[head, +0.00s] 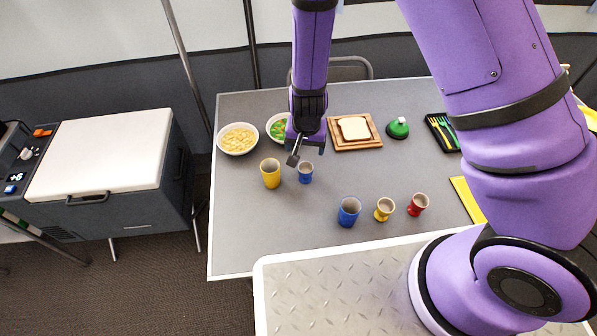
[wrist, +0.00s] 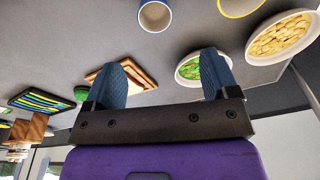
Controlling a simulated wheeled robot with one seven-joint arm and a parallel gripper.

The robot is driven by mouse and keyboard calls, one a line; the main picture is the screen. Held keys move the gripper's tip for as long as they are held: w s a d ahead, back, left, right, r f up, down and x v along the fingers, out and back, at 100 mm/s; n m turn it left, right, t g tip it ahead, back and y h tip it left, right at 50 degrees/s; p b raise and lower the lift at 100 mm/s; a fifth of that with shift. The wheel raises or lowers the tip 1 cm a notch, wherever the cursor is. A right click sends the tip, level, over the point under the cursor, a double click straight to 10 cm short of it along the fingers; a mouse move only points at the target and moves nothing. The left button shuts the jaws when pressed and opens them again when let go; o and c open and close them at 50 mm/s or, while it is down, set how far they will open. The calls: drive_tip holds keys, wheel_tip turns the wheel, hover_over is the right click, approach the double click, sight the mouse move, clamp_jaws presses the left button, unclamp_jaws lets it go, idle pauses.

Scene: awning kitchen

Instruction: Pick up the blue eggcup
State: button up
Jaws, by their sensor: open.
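The small blue eggcup (head: 306,178) stands upright on the grey table, right of the taller yellow cup (head: 270,174). My gripper (head: 307,154) is open and empty, just beyond and above the eggcup in the head view. In the wrist view the eggcup (wrist: 155,18) shows at the top edge, partly cut off. There it lies ahead of the gap between my two spread fingers (wrist: 166,78), apart from them. A larger blue cup (head: 349,213) stands nearer the front of the table.
A yellow eggcup (head: 384,210) and a red eggcup (head: 418,205) stand to the right. Behind are a pasta bowl (head: 238,139), a bowl with green food (head: 277,128), bread on a board (head: 355,130) and a green-topped object (head: 398,128). The table's front left is clear.

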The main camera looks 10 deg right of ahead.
wheel_tip(320, 180, down, 2)
hover_over(306, 172)
drive_tip(key=a, duration=0.1)
drive_tip(key=f, duration=0.5)
drive_tip(key=shift+s, duration=0.35)
drive_tip(key=shift+w+d+f, duration=0.1)
drive_tip(key=shift+d+f, duration=0.15)
drive_tip(key=shift+f, duration=0.9)
drive_tip(key=shift+w+d+f, duration=0.1)
drive_tip(key=shift+d+f, duration=0.1)
drive_tip(key=shift+f, duration=1.65)
drive_tip(key=c, duration=1)
drive_tip(key=shift+r, duration=0.1)
